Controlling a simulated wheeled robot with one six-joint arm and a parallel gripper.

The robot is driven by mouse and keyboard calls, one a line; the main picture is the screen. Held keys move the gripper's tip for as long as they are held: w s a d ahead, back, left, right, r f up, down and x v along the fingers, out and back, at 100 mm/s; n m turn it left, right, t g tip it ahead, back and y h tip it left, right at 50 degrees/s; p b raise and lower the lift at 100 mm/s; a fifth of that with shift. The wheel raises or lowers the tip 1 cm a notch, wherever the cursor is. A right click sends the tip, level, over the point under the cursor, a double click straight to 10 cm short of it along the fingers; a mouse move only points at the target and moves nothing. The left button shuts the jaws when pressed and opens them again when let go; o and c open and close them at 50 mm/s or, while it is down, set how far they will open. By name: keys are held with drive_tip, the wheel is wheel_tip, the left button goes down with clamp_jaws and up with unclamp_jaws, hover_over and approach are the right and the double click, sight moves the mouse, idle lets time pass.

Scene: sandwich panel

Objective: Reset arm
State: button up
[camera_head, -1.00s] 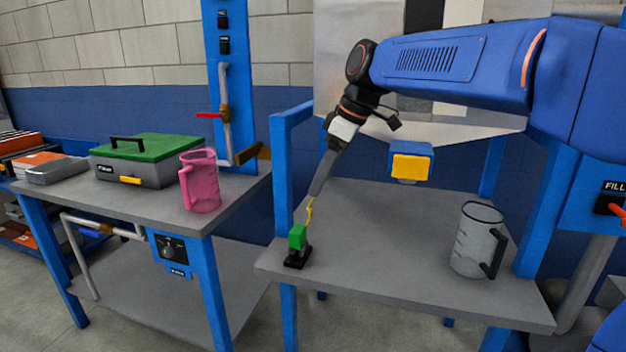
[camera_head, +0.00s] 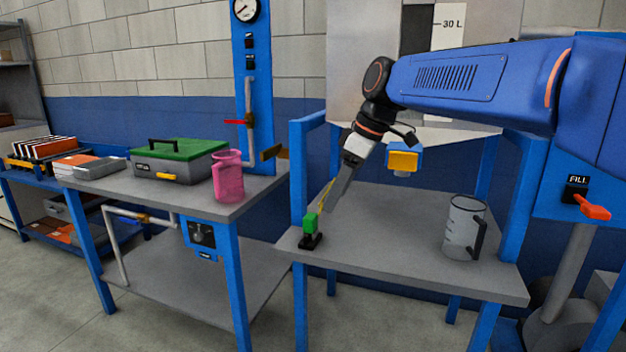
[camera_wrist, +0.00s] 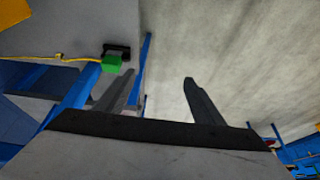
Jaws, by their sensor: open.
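My arm reaches in from the upper right over the right-hand table (camera_head: 400,235). My gripper (camera_head: 331,207) points down and to the left, just right of the small green block (camera_head: 311,221), overlapping it closely in the head view. In the wrist view my gripper (camera_wrist: 158,80) shows two spread fingers with nothing between them. The green block (camera_wrist: 112,63) there lies outside the fingers, near the left one. It sits on a black base (camera_head: 311,241) at the table's front left corner, with a yellow cable rising from it.
A clear grey jug (camera_head: 464,228) with a black handle stands at the right of the table. A pink jug (camera_head: 228,176) and a green-lidded box (camera_head: 178,160) stand on the left table. Blue posts flank the table. A red-handled FILL switch (camera_head: 591,207) is at right.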

drive_tip(key=s+d+f+m+t+h, duration=0.1)
drive_tip(key=s+d+f+m+h, duration=0.1)
drive_tip(key=s+d+f+m, duration=0.5)
drive_tip(key=s+d+f+m+t+h, duration=0.2)
drive_tip(key=s+d+f+m, duration=0.4)
drive_tip(key=s+d+f, duration=0.8)
drive_tip(key=s+d, duration=0.2)
drive_tip(key=s, duration=0.4)
drive_tip(key=shift+s+m, duration=0.2)
drive_tip(key=shift+m, duration=0.2)
drive_tip(key=shift+d, duration=0.1)
